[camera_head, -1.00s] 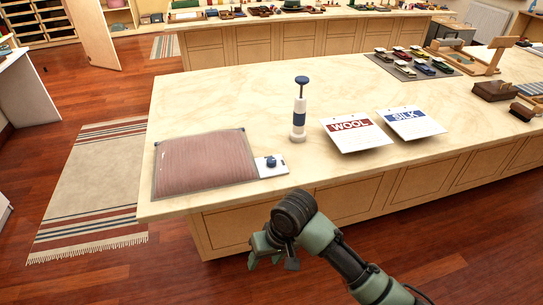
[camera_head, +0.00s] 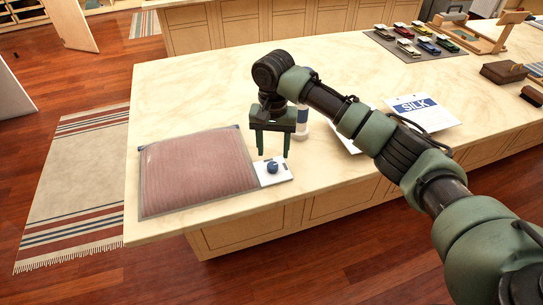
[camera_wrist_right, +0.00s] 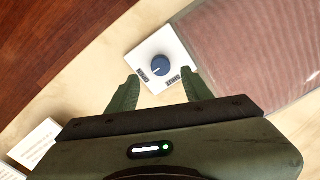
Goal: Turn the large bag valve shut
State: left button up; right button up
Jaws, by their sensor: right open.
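The large bag (camera_head: 197,172) is a clear vacuum bag with pink folded cloth inside, lying flat on the counter. Its valve is a round blue knob (camera_head: 272,167) on a white plate (camera_head: 280,178) at the bag's right edge. In the right wrist view the knob (camera_wrist_right: 160,68) carries a small white mark, and the plate (camera_wrist_right: 143,53) has printed words at its sides, one seeming to read OPEN and the other SHUT. My right gripper (camera_head: 272,154) is open and points down just above the knob, apart from it. My left gripper is not in view.
A white pump (camera_head: 302,118) stands behind my right gripper, partly hidden. A SILK card (camera_head: 420,112) lies to the right, and another card is mostly behind my arm. The pale counter (camera_head: 190,85) behind the bag is clear.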

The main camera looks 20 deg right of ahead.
aim_at(273, 165)
notch_tip(273, 165, down, 4)
jog(key=shift+w+f, duration=0.15)
jog(key=shift+f, duration=0.6)
jog(key=c, duration=1)
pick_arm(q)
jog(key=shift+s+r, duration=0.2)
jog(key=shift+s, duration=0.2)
pick_arm(e)
grip_shut()
